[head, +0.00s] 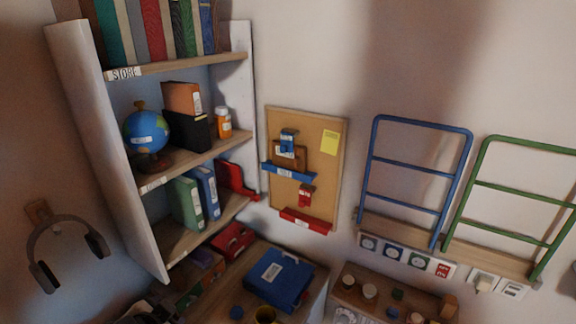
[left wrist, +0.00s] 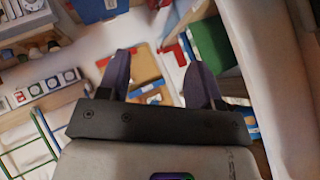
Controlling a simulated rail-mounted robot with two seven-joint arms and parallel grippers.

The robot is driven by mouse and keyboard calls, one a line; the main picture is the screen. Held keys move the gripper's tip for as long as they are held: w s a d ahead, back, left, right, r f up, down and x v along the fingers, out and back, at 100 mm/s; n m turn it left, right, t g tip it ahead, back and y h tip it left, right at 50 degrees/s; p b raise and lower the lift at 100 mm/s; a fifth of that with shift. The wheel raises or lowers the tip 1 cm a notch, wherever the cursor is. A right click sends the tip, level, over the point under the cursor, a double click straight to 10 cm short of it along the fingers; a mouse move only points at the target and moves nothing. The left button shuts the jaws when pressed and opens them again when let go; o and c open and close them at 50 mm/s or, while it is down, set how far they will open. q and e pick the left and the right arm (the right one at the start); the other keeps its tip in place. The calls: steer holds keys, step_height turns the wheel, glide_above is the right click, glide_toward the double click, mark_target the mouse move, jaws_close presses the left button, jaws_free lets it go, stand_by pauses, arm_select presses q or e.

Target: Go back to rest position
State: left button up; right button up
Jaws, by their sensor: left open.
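My left gripper (left wrist: 157,66) shows in the left wrist view with its two dark fingers spread apart and nothing between them. Past the fingers, the tilted view shows the corkboard and shelf area, blurred. In the head view, a dark shape sits at the bottom left edge, and I cannot tell if it is part of my left arm. My right gripper is in neither view.
A white shelf (head: 82,130) holds books, a globe (head: 146,131) and binders. Headphones (head: 58,245) hang at left. A corkboard (head: 275,125), blue rack (head: 410,168) and green rack (head: 508,190) are on the wall. Below lies a blue binder (head: 279,279).

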arm_select(q)
steer(key=s+d+f+n+g+h, duration=0.1)
steer(key=s+d+f+n+g, duration=0.1)
steer(key=s+f, duration=0.65)
steer(key=s+d+f+n+g, duration=0.15)
steer(key=s+f, duration=0.45)
steer(key=s, duration=0.6)
steer(key=s+d+f+n+g+h, duration=0.1)
steer(key=s+f+n+g, duration=0.1)
steer(key=s+f, duration=0.65)
step_height(320, 180, up, 25)
steer(key=s+p, duration=0.2)
steer(key=p, duration=2.1)
steer(key=shift+f, duration=0.15)
steer(key=shift+s+m+g, duration=0.1)
steer(key=shift+m+g, duration=0.15)
steer(key=shift+o, duration=0.5)
steer(key=shift+f, duration=0.1)
